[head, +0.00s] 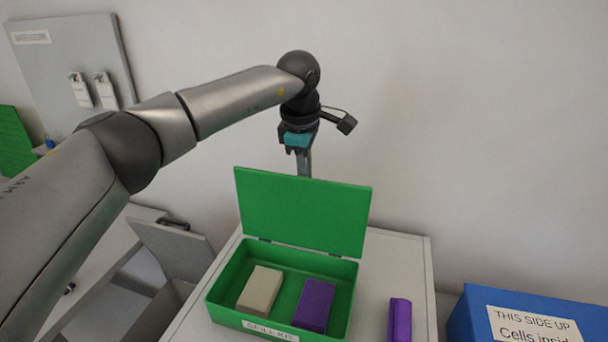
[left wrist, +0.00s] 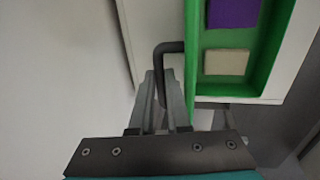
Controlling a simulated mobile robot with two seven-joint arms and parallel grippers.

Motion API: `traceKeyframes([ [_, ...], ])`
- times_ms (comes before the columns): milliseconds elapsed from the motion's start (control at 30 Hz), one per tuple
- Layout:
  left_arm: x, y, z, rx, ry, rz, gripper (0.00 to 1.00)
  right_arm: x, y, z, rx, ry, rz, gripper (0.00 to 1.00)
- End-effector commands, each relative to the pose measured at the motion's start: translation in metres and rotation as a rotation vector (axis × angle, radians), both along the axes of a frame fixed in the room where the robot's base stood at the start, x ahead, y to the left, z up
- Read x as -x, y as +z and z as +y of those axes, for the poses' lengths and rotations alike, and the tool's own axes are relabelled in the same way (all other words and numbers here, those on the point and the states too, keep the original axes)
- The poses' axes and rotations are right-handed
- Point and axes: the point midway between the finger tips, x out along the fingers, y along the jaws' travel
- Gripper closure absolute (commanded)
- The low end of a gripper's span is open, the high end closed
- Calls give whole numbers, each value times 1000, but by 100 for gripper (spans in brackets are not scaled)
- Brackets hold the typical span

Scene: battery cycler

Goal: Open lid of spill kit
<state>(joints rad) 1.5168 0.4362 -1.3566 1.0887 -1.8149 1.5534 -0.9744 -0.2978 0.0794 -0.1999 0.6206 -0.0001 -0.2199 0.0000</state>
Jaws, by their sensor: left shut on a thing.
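The spill kit (head: 216,309) is a green box on a white-topped cabinet. Its green lid (head: 303,212) stands raised, roughly upright, on the hinges at the back edge. In the left wrist view the lid (left wrist: 191,60) shows nearly edge-on, with a dark bar handle (left wrist: 168,47) on its outer side. My left gripper (head: 304,165) points down behind the lid's top edge, and the lid partly hides its fingers. In the left wrist view my left gripper (left wrist: 160,85) is shut on the handle. My right gripper is out of view.
In the kit lie a beige block (head: 260,290) and a purple block (head: 315,305). Another purple object (head: 400,319) stands on the cabinet top (head: 405,265), right of the kit. A blue box (head: 475,312) is at far right. The wall (head: 450,130) rises close behind.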

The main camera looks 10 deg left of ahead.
Motion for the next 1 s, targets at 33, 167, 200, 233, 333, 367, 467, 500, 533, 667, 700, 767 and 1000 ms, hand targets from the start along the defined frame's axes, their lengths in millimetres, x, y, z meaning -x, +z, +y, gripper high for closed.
traceKeyframes([
  [33, 1, -6, 1, -6, 0, 12, 100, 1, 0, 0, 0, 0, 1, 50],
  [167, 0, -6, 1, -6, 0, 11, 100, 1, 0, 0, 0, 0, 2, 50],
  [200, 0, -6, 1, -6, 0, 11, 100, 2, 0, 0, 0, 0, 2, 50],
  [233, 0, -6, 1, -6, 0, 11, 100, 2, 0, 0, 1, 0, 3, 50],
  [333, 0, -6, 1, -6, 0, 11, 100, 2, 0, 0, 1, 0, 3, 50],
  [367, 0, -6, 1, -6, 0, 11, 100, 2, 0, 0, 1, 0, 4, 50],
  [467, 0, -6, 1, -6, 0, 11, 100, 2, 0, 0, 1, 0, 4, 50],
  [500, 0, -6, 1, -6, 0, 11, 100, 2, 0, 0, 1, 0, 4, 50],
  [533, 0, -6, 1, -6, 0, 11, 82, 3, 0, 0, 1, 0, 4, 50],
  [667, -1, -4, 1, -4, 0, 8, 67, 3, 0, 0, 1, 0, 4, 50],
  [700, -1, -4, 1, -4, 0, 7, 63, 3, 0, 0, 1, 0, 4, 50],
  [767, -1, -3, 1, -3, 1, 6, 56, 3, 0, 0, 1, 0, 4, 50],
  [1000, -2, -2, 0, -2, 0, 3, 55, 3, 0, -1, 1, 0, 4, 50],
])
